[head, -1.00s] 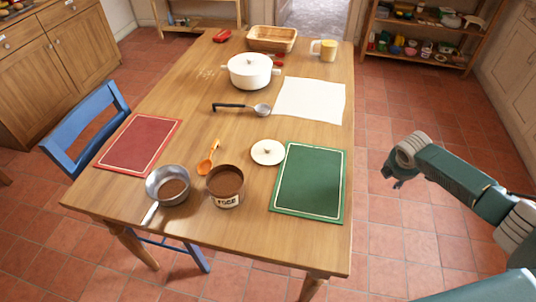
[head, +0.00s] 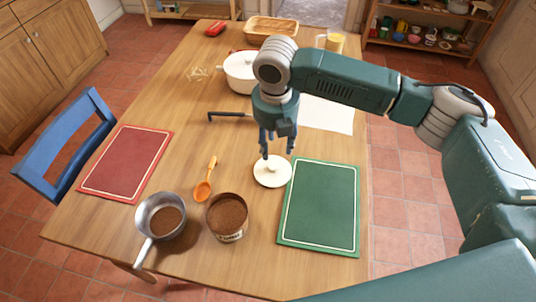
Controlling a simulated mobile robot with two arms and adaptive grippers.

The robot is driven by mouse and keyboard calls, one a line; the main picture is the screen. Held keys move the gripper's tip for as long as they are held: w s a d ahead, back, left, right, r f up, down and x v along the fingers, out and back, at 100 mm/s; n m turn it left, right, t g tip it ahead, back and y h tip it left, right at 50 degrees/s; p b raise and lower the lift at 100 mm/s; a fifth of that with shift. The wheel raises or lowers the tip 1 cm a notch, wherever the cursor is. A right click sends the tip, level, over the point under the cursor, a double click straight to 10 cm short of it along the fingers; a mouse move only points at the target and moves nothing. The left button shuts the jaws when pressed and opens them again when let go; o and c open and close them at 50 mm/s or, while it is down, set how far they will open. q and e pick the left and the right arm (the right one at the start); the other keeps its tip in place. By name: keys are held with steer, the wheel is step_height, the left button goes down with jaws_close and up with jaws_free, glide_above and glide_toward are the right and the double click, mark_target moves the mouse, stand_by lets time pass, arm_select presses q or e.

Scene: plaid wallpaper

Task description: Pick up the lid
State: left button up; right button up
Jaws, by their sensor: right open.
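The lid (head: 271,178) is a small round cream disc with a knob. It lies on the wooden table, against the left edge of the green mat. My right gripper (head: 277,157) points down just above the lid, its fingers apart near the knob and empty. The fingertips overlap the lid's far edge in the picture, and I cannot tell whether they touch it. My left gripper does not show.
A tin of brown powder (head: 227,217), a saucepan (head: 160,217) and an orange spoon (head: 204,186) stand or lie left of the lid. The green mat (head: 318,208) is at right, a red mat (head: 125,163) at left. A wooden tray (head: 271,27) is at the back.

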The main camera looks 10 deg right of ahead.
mark_target(273, 165)
steer(key=shift+a+f+n, duration=0.3)
steer(key=shift+f, duration=0.55)
step_height(273, 165, down, 3)
steer(key=shift+s+d+f, duration=0.1)
steer(key=shift+d, duration=0.05)
steer(key=f, duration=0.2)
steer(key=w+f+p, duration=0.1)
steer(key=f, duration=0.1)
steer(key=shift+f, duration=0.2)
steer(key=shift+w+f, duration=0.1)
steer(key=shift+f, duration=0.25)
steer(key=shift+c, duration=0.6)
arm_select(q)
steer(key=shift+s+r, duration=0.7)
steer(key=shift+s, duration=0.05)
arm_select(e)
steer(key=c, duration=1)
steer(key=shift+r, duration=0.1)
